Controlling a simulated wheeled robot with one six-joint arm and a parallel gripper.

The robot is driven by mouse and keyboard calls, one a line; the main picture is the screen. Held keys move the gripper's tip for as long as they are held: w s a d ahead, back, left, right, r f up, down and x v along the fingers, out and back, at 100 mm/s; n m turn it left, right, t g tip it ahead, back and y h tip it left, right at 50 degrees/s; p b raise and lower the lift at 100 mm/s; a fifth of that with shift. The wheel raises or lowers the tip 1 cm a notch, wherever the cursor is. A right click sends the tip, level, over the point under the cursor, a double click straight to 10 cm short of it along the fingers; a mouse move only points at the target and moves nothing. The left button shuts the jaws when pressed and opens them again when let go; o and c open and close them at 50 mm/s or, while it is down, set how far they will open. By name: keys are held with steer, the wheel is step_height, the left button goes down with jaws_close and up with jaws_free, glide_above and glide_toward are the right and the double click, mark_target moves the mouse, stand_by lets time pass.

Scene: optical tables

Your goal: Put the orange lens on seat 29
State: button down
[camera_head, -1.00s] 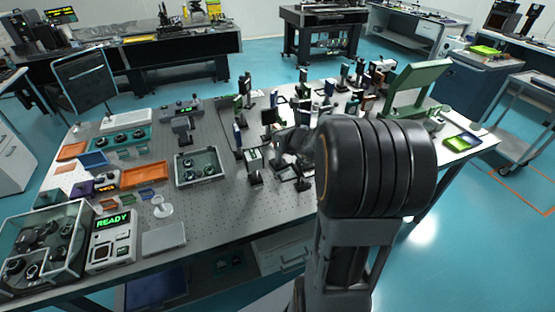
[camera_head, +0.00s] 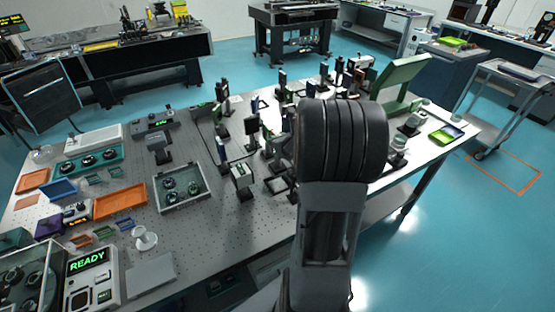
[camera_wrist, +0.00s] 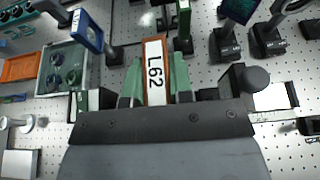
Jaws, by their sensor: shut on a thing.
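My gripper (camera_wrist: 155,85) is shut on the orange lens (camera_wrist: 146,90), an orange-edged plate with a white label reading L62, in the wrist view. The plate stands between two green finger pads, above the perforated table top. In the head view my own arm hides the gripper and the lens. Posts and holders (camera_head: 250,130) stand in a cluster on the table beyond and left of my arm. I cannot make out a seat marked 29.
A blue-framed plate (camera_wrist: 88,30) and a green plate (camera_wrist: 184,22) stand close ahead of my gripper. A grey tray (camera_head: 158,205) with dark round parts, an orange tray (camera_head: 120,204) and a READY unit (camera_head: 92,280) sit left. A green frame (camera_head: 400,82) stands right.

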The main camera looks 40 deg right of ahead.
mark_target(278, 166)
steer(key=shift+f, duration=3.8)
steer(key=c, duration=1)
jaws_free()
